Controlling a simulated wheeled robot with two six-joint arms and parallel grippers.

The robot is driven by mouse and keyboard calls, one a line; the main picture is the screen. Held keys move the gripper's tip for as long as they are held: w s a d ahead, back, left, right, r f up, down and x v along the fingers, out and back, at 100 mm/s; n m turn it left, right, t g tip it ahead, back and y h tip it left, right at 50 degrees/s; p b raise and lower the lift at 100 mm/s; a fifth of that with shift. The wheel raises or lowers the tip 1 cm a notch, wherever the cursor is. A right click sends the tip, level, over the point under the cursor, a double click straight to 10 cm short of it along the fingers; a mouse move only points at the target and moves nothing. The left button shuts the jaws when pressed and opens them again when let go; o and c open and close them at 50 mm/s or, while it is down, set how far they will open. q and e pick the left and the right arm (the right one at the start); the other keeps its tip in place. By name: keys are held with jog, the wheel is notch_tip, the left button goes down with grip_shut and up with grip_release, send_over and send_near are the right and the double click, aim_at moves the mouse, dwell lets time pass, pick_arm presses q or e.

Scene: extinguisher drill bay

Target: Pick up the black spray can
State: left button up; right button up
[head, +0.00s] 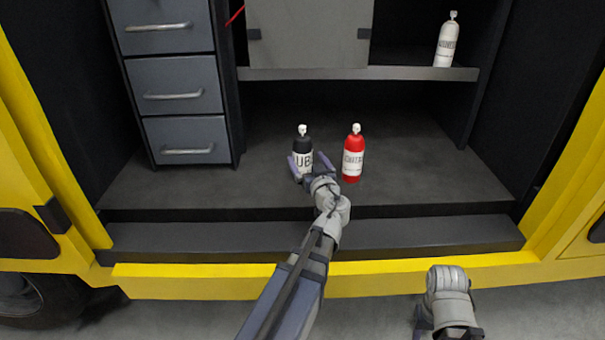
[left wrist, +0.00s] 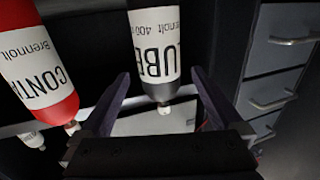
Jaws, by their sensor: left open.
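The black spray can (head: 303,143) with a white label and white cap stands upright on the dark floor of the bay. My left gripper (head: 308,161) is open, with its fingers reaching to either side of the can's lower part. In the left wrist view, the can (left wrist: 153,45) appears upside down, between the two spread fingers of the gripper (left wrist: 160,75); I see no finger clearly pressing on it. Part of my right arm shows at the lower right of the head view, but its gripper jaws do not show.
A red can (head: 353,158) stands close to the right of the black one; it also shows in the left wrist view (left wrist: 62,107). A white can (head: 446,42) stands on the shelf (head: 410,73) above. Grey drawers (head: 183,88) are at the left. A step (head: 400,237) edges the front.

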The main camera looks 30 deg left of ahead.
pick_arm(q)
jog(key=shift+w+a, duration=0.2)
jog(key=shift+a, duration=0.05)
jog(key=x, duration=0.7)
jog(key=shift+w+a, duration=0.1)
jog(key=shift+w, duration=0.05)
jog(key=shift+c, duration=0.4)
grip_shut()
dwell(0.4)
